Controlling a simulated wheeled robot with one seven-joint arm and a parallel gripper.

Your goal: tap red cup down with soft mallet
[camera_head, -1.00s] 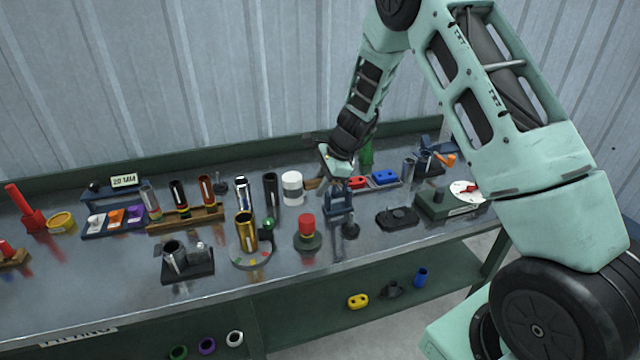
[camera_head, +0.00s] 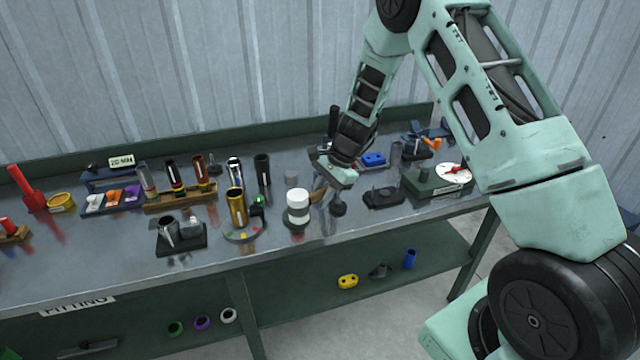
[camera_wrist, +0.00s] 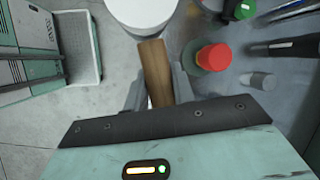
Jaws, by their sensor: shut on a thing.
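The soft mallet has a white cylindrical head (camera_head: 298,200) and a wooden handle. My gripper (camera_head: 320,191) is shut on the handle (camera_wrist: 155,72), with the head sticking out to the left in the head view. The mallet is held above the bench. The red cup (camera_wrist: 213,57) sits upright on a dark round base, right of the handle in the wrist view. In the head view the mallet head covers the cup, and only the base's lower edge shows. In the wrist view the white head (camera_wrist: 140,10) and cup appear apart; their height gap cannot be told.
A gold tube (camera_head: 236,208) on a round stand with a green knob (camera_head: 257,203) stands left of the mallet. A black fixture (camera_head: 383,196) and a dial gauge (camera_head: 453,173) lie to the right. Several tubes stand in a wooden rack (camera_head: 180,201). The front bench strip is fairly clear.

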